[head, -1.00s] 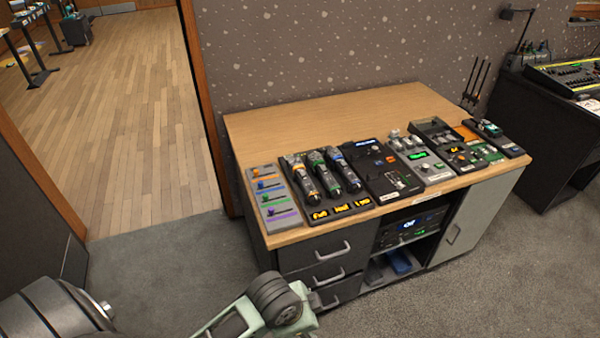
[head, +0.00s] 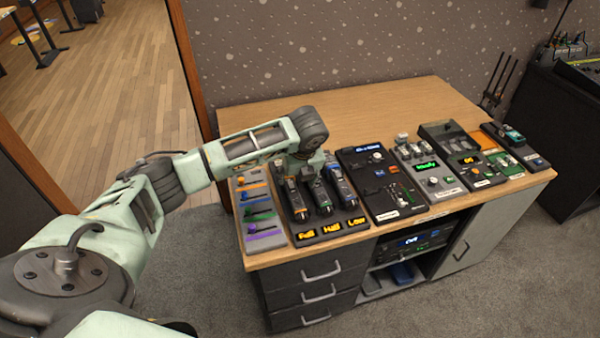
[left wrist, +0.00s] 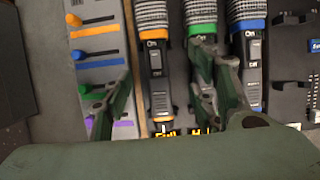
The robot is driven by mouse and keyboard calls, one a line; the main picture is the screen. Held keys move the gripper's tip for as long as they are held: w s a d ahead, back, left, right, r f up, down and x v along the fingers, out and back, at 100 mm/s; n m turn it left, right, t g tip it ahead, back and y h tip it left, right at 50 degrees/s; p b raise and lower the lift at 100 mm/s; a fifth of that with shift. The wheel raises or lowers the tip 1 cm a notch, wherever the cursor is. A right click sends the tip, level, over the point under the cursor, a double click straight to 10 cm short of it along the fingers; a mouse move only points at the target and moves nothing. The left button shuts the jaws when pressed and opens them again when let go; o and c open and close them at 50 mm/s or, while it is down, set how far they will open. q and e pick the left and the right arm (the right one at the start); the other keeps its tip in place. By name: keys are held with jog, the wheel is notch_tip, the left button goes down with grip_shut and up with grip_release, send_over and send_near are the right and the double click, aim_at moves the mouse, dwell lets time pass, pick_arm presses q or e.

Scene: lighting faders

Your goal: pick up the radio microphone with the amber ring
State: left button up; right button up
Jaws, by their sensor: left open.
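The radio microphone with the amber ring (head: 294,200) lies leftmost of three on a dark charging tray (head: 330,229); my left wrist hides its upper part in the head view. In the left wrist view the amber-ring microphone (left wrist: 156,75) lies between the spread fingers of my left gripper (left wrist: 165,68). The right finger overlaps the green-ring microphone (left wrist: 203,65). The blue-ring microphone (left wrist: 250,65) lies further right. My left gripper (head: 302,166) is open and above the tray. Whether it touches anything cannot be told. My right gripper is out of view.
A fader panel (head: 260,232) with orange, blue, green and purple sliders lies left of the tray. A black control box (head: 378,190) and other devices stand to the right. The wooden top (head: 370,115) is clear behind.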

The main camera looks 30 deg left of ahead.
aim_at(291, 186)
pick_arm(q)
jog(key=shift+a+f, duration=0.2)
jog(key=shift+s+a+f, duration=0.2)
jog(key=shift+s+f, duration=0.3)
jog(key=shift+p+x, duration=0.5)
jog(key=shift+x, duration=0.65)
jog(key=x, duration=0.2)
jog(key=shift+w+d+f, duration=0.1)
jog(key=shift+w+f, duration=0.15)
jog(key=shift+f, duration=0.2)
jog(key=c, duration=0.8)
grip_shut()
pick_arm(e)
jog(key=shift+s+d+r, duration=0.15)
jog(key=shift+s+r, duration=0.1)
jog(key=shift+s, duration=0.75)
jog(key=shift+s+d+r, duration=0.1)
jog(key=shift+s+r, duration=0.15)
jog(key=shift+s, duration=0.7)
